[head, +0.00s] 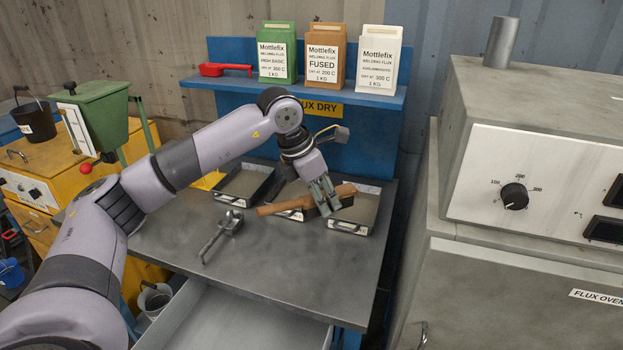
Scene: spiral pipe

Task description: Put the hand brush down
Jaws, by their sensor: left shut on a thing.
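The hand brush (285,207) has a brown wooden handle that points left and a head towards the right. My left gripper (327,204) points down and is shut on the brush near its head. The brush is over the grey bench top (268,262), in front of the trays and partly covering them. I cannot tell whether it touches the trays or the bench. The gripper fingers hide part of the brush. My right gripper is not in view.
Shallow trays (243,183) stand at the back of the bench. A metal scoop (222,232) lies left of the brush. An open drawer (235,318) juts out in front. The oven (540,170) stands right.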

